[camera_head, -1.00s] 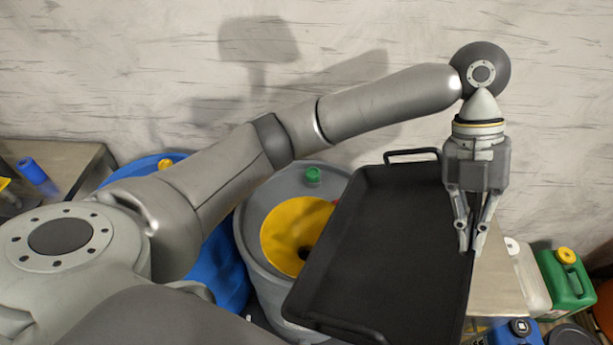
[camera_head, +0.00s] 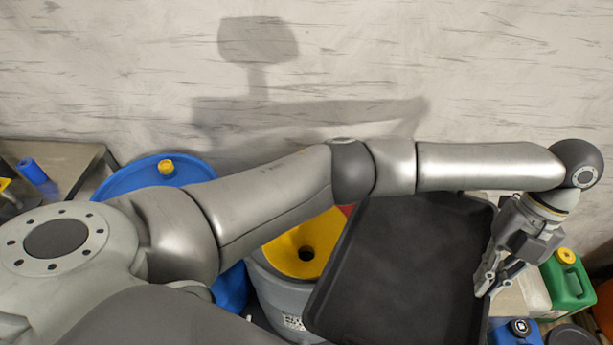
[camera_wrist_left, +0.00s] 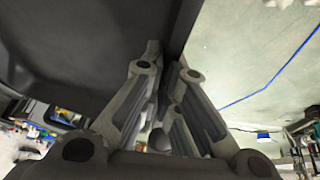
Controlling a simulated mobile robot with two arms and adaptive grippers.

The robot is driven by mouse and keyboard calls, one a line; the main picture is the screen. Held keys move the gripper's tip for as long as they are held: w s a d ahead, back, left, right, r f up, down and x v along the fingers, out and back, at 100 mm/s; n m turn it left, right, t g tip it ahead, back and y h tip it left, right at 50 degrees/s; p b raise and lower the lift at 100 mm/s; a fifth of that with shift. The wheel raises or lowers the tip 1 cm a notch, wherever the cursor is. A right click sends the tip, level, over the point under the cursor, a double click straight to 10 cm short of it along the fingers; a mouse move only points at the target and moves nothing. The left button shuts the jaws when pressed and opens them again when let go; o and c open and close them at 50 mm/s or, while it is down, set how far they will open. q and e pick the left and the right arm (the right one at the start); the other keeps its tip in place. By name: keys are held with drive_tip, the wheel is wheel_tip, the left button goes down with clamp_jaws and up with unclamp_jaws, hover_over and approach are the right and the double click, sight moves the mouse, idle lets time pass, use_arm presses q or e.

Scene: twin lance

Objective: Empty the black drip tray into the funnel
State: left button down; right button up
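The black drip tray (camera_head: 405,270) is held up to the right of the yellow funnel (camera_head: 290,253). Its left edge overlaps the funnel's right side in the head view, and its far edge is hidden behind my left arm. The funnel sits on a grey drum (camera_head: 283,296), with its dark hole showing. My left gripper (camera_head: 483,291) is at the tray's right rim, its fingers close together on it. In the left wrist view the fingers (camera_wrist_left: 165,62) close around the tray's edge, with the tray's dark surface (camera_wrist_left: 85,45) to the left. My right gripper is out of view.
A blue drum (camera_head: 140,180) with a yellow cap stands left of the grey drum. A green canister (camera_head: 566,282) and a blue container (camera_head: 515,330) stand at the right. A table (camera_head: 70,165) is at the far left, and the wall is behind.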

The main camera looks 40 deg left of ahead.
use_arm(q)
drive_tip(key=r+p, duration=0.1)
drive_tip(key=d+r+y+p, duration=0.1)
drive_tip(key=r+p, duration=0.1)
drive_tip(key=shift+w, duration=0.1)
idle(0.7)
drive_tip(key=shift+w+f, duration=0.1)
drive_tip(key=shift+f, duration=0.05)
